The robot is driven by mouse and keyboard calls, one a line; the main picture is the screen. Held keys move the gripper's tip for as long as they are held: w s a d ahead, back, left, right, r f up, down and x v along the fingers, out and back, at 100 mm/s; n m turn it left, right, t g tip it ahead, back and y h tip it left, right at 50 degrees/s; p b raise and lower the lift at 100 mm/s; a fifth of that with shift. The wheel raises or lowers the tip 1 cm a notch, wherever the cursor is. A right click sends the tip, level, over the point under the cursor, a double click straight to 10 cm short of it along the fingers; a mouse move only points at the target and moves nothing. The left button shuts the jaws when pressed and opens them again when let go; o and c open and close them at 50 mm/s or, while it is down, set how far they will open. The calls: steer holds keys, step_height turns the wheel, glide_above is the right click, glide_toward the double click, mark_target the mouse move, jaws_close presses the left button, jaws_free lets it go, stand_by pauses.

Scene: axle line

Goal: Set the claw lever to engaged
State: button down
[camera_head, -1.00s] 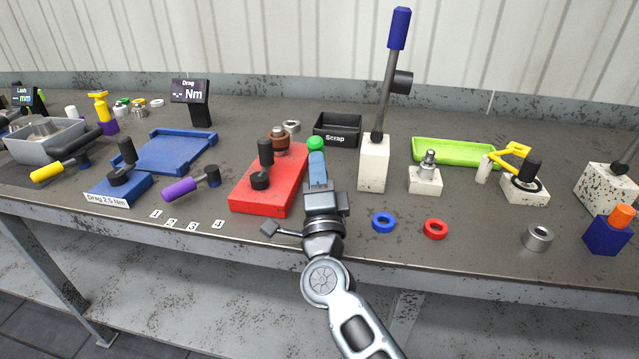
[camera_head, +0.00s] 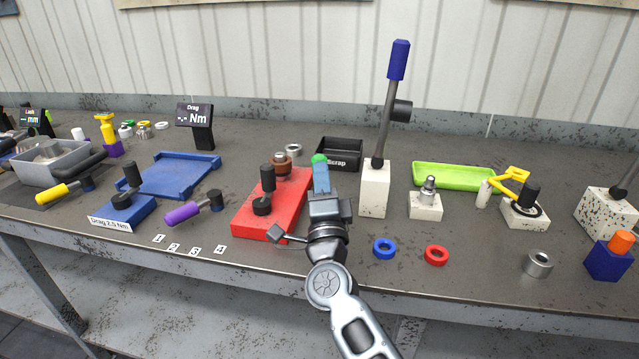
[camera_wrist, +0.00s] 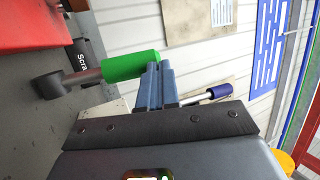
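A lever with a green grip (camera_head: 319,159) stands by the right side of the red fixture (camera_head: 285,222); I take it for the claw lever. In the wrist view its green grip (camera_wrist: 130,66) sits on a grey rod from a dark pivot (camera_wrist: 50,86). My gripper (camera_head: 320,167) has its blue fingers close together, with no clear gap. In the wrist view the fingertips (camera_wrist: 160,64) are at the end of the green grip; whether they touch it I cannot tell. In the head view my gripper hides the lever's lower part.
A tall blue-gripped lever (camera_head: 397,60) on a white block (camera_head: 373,190) stands close right of my gripper. The Scrap bin (camera_head: 345,166) is behind. Blue (camera_head: 384,248) and red (camera_head: 436,255) rings lie at the front right. A black-knobbed lever (camera_head: 267,180) rises from the red fixture.

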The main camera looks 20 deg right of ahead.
steer(key=w+d+r+b, duration=0.2)
steer(key=w+d, duration=0.3)
steer(key=w, duration=0.2)
steer(key=shift+w+d, duration=0.3)
steer(key=shift+w, duration=0.1)
stand_by(0.6)
